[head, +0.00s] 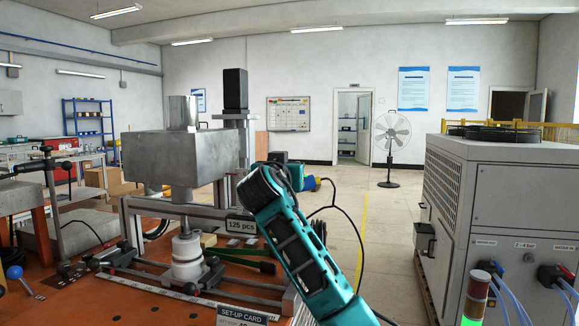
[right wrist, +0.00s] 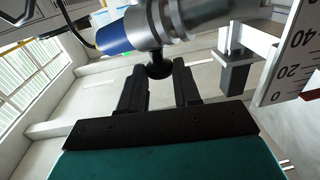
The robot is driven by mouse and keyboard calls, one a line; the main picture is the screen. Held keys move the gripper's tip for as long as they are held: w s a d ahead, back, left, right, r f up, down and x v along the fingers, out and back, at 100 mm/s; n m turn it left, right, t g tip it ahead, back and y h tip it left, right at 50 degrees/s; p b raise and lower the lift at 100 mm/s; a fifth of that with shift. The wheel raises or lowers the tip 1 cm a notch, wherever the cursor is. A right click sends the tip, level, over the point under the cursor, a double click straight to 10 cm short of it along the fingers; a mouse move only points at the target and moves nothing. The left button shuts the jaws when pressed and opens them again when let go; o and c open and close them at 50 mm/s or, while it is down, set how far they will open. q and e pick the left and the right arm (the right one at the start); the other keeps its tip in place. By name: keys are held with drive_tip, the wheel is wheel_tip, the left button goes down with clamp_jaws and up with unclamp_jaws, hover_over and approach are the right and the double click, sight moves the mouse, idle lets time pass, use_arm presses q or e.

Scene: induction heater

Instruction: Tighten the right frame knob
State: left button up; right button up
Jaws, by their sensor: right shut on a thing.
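In the right wrist view, a small round black knob (right wrist: 158,69) sits between the fingertips of my right gripper (right wrist: 159,76). The fingers are closed on it from both sides. A grey cylinder with a blue end (right wrist: 117,36) lies just beyond the knob. In the head view, my teal right arm reaches up from the bottom, and its dark wrist hides the gripper's fingers and the knob. The grey metal frame (head: 130,222) stands on the orange bench just left of my wrist, under a large grey block (head: 178,156). My left gripper is not in view.
A set-up card (head: 241,318) is at the bench's front. A large grey cooling unit (head: 510,210) and a stack light (head: 476,297) stand right. A white scale (right wrist: 297,66) is near the gripper. Open floor lies between.

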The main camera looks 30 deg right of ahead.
drive_tip(key=shift+w+a+m+g+h, duration=0.1)
drive_tip(key=shift+w+m+g+h, duration=0.05)
drive_tip(key=shift+m+g+h, duration=0.55)
drive_tip(key=shift+w+a+m+g+h, duration=0.1)
drive_tip(key=shift+m+g+h, duration=0.4)
drive_tip(key=shift+g, duration=0.3)
drive_tip(key=shift+m+g, duration=0.3)
drive_tip(key=shift+g, duration=0.1)
drive_tip(key=o, duration=1)
drive_tip(key=v, duration=1.2)
drive_tip(key=shift+s+a+f, duration=0.2)
drive_tip(key=shift+s+a, duration=0.05)
drive_tip(key=shift+a, duration=0.1)
